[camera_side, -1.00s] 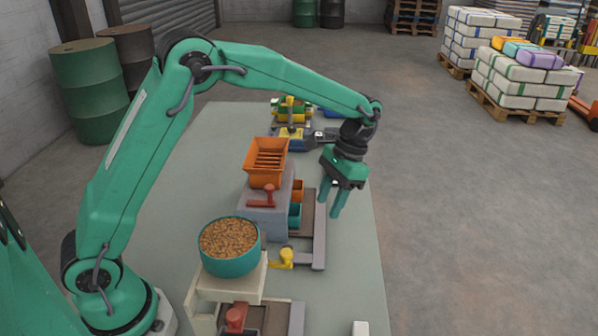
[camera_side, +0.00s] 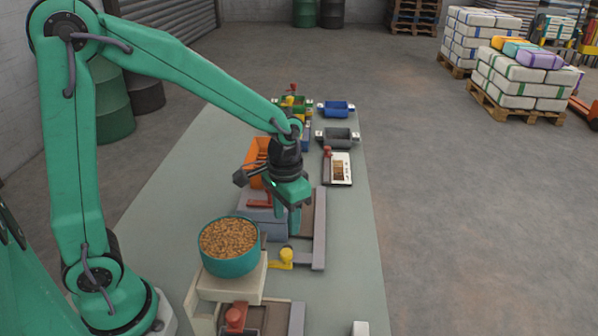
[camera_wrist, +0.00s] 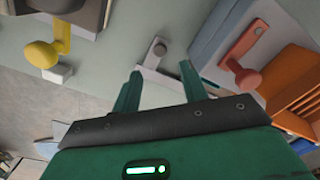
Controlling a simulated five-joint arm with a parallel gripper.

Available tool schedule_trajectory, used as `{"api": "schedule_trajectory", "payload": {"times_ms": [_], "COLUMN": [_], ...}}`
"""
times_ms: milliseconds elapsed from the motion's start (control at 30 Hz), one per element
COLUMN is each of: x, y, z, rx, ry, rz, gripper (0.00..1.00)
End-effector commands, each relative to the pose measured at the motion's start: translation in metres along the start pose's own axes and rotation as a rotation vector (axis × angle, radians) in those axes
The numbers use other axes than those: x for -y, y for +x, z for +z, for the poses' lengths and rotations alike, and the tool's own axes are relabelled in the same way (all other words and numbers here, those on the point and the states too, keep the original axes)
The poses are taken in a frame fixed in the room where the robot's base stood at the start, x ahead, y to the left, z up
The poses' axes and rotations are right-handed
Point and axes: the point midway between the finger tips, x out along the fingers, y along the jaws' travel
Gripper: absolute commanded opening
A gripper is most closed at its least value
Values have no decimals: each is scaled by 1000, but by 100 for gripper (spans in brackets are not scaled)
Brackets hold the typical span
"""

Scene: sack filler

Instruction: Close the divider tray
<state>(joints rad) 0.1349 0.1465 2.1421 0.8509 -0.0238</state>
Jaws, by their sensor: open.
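My gripper (camera_side: 287,222) points down beside the grey housing under the orange hopper (camera_side: 257,153); it is open and empty. In the wrist view my gripper (camera_wrist: 158,78) has its two fingers apart, with a small grey peg on a bar (camera_wrist: 157,50) beyond the gap. I cannot tell whether they touch it. The orange and teal compartments beside the housing are hidden behind my gripper in the side view, so I cannot tell how far the divider tray stands out. The grey rail frame (camera_side: 319,230) shows to the right.
A yellow-knobbed lever (camera_side: 286,257) stands in front, near a teal bowl of grain (camera_side: 229,245). A red-knobbed lever (camera_wrist: 247,78) is close to the right finger in the wrist view. Grey (camera_side: 338,137) and blue (camera_side: 336,108) bins stand farther back.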

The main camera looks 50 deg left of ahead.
Motion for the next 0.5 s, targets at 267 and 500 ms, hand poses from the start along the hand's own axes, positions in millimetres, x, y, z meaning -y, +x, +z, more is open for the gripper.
{"api": "schedule_trajectory", "payload": {"times_ms": [267, 500], "x": [0, 0], "y": [9, 34], "z": [0, 0], "rx": [4, 6], "ry": [0, 0], "rz": [0, 0], "gripper": [43, 43]}}
